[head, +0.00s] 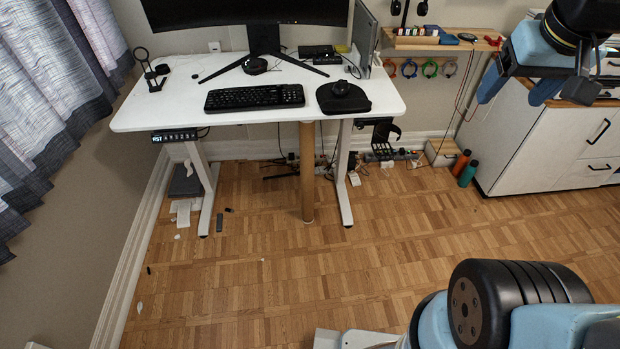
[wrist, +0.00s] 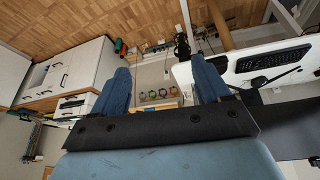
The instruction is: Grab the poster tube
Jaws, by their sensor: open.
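The poster tube (head: 307,180) is a tan cylinder standing roughly upright on the wood floor under the desk's front edge, between the two white desk legs. Its upper end is hidden by the desktop. In the wrist view, which is upside down, a tan length that looks like the tube (wrist: 221,25) shows at the top, right of centre. My gripper (head: 513,97) is at the upper right of the head view, in front of the white cabinet and well apart from the tube. Its blue fingers are spread, with nothing between them in the wrist view (wrist: 163,75).
The white desk (head: 170,112) carries a keyboard (head: 255,97), monitor and mouse. A cable bundle and power strips lie behind the tube. Two bottles (head: 463,170) stand by the white cabinet (head: 535,145). The floor (head: 250,270) before the desk is mostly clear.

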